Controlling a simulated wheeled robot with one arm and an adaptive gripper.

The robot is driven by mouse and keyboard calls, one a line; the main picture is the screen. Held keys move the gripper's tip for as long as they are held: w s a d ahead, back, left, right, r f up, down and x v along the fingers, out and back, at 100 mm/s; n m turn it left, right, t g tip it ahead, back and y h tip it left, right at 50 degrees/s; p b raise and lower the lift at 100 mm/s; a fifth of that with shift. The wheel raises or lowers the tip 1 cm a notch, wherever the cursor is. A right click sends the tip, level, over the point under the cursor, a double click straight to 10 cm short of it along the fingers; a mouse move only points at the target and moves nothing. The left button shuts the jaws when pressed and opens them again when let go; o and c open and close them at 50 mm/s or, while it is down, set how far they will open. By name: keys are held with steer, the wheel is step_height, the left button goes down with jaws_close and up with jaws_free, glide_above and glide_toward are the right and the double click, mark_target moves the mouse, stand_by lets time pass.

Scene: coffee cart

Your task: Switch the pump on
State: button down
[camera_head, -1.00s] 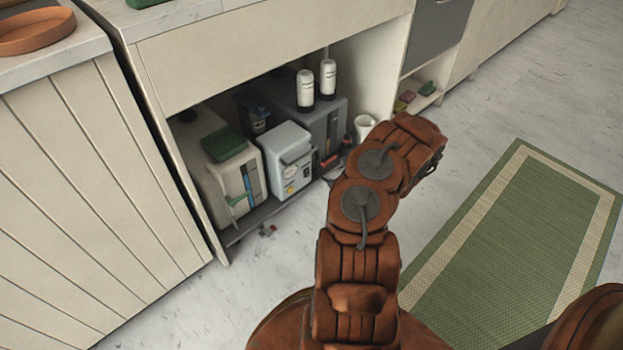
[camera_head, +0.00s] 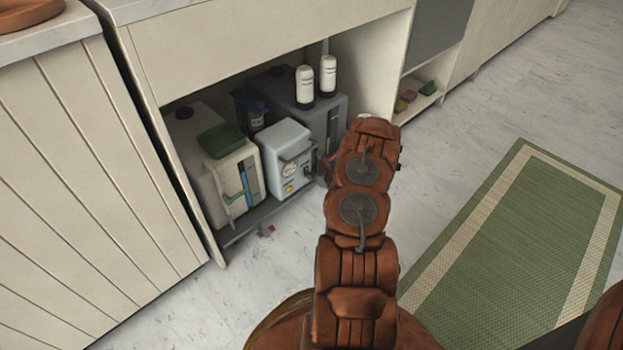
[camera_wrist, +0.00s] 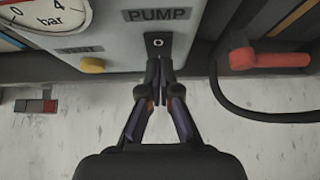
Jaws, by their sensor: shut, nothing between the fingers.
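The pump unit (camera_head: 287,158) is a pale box with a round gauge, on the low shelf in the open cabinet. In the wrist view its front carries the label PUMP (camera_wrist: 158,14). Below the label is a small black switch (camera_wrist: 158,43) with an O mark on its upper part. My gripper (camera_wrist: 158,76) is shut and empty. Its fingertips are at the switch's lower part and hide it; I cannot tell whether they touch. In the head view my arm hides most of the gripper.
A yellow knob (camera_wrist: 93,65) and a pressure gauge (camera_wrist: 45,14) are left of the switch. A red handle (camera_wrist: 268,59) and a dark hose are at right. A white tank (camera_head: 215,170) stands left of the pump unit. A small red-grey object (camera_wrist: 36,105) lies on the floor.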

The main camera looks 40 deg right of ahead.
steer(key=shift+w, duration=0.2)
steer(key=shift+w+f, duration=0.1)
stand_by(0.4)
steer(key=shift+w+r+p, duration=0.1)
steer(key=shift+r+p, duration=0.2)
steer(key=shift+r, duration=0.6)
